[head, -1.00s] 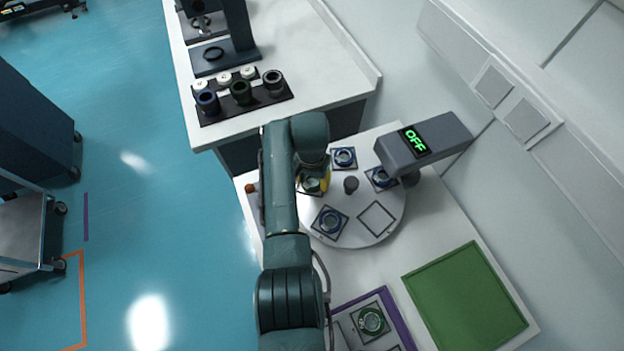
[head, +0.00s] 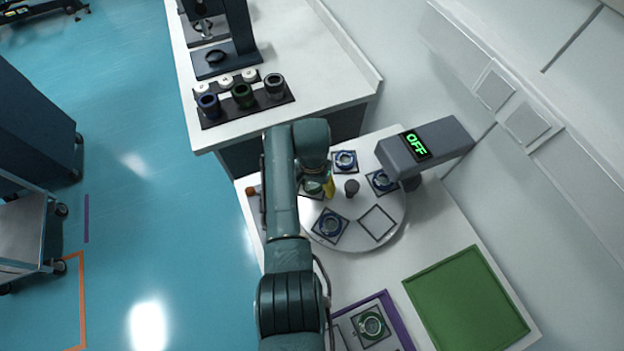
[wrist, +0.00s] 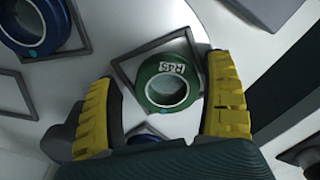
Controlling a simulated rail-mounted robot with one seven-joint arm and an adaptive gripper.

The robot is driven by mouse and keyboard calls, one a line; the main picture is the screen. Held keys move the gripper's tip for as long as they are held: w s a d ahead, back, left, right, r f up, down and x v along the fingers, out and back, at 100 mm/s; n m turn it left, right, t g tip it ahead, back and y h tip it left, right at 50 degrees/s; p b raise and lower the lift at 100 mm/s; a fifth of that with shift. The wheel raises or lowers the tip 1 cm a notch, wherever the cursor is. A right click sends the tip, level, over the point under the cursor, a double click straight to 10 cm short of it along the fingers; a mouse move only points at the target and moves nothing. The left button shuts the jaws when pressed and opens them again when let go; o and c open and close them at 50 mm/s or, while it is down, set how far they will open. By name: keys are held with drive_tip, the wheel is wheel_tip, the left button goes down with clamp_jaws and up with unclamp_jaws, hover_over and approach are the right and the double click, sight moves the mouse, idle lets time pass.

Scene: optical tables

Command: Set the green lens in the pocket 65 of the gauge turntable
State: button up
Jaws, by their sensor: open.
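In the wrist view a green lens (wrist: 149,83), a ring with a white label, sits inside a square pocket outline (wrist: 122,66) on the pale gauge turntable (wrist: 105,25). My gripper (wrist: 166,92) is open, with one yellow finger on each side of the ring; gaps show between the fingers and the ring. In the head view my gripper (head: 320,187) is over the left of the turntable (head: 392,236), mostly hidden by my arm, and the green lens shows partly beside a yellow finger. The pocket's number is not readable.
Blue lenses (head: 345,153) (head: 383,174) (head: 331,215) sit in other turntable pockets; one pocket (head: 377,222) is empty. A central knob (head: 351,187) and a grey gauge head reading OFF (head: 447,137) stand close. A purple tray (head: 398,318) holds another green lens (head: 361,324). A green mat (head: 465,300) is bare.

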wheel_tip(320, 180, up, 13)
drive_tip(key=p, duration=0.2)
wheel_tip(320, 180, up, 18)
drive_tip(key=n+t, duration=0.3)
drive_tip(key=t, duration=0.9)
hover_over(312, 185)
drive_tip(key=w+d, duration=0.4)
drive_tip(key=w, duration=0.1)
drive_tip(key=s+d+r+n+t, duration=0.1)
drive_tip(key=s+d+r+t, duration=0.1)
drive_tip(key=s+r+t, duration=0.8)
drive_tip(key=s+r, duration=0.8)
drive_tip(key=r, duration=0.2)
drive_tip(key=shift+d+r, duration=0.4)
